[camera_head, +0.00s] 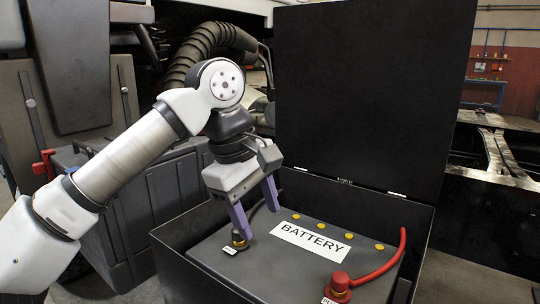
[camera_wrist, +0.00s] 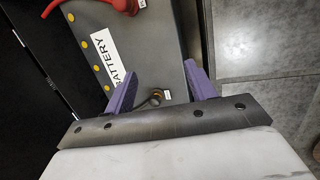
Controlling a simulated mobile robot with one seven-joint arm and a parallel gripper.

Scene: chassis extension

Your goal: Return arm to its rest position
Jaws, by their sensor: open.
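My gripper (camera_head: 259,222) has two purple fingers, spread apart with nothing held between them. It is tilted down over the left end of a dark grey battery (camera_head: 285,270) with a white BATTERY label. One fingertip is close to the black terminal clamp (camera_head: 238,238); I cannot tell whether they touch. In the wrist view, the open fingers (camera_wrist: 162,68) lie either side of the black clamp (camera_wrist: 154,98) and its cable. My white arm reaches in from the left.
The battery sits in a black box (camera_head: 170,262) with its tall lid (camera_head: 365,90) standing open behind. A red clamp (camera_head: 338,286) with a red cable is at the battery's right. A ribbed hose (camera_head: 215,42) and grey vehicle parts (camera_head: 150,205) stand close behind my arm.

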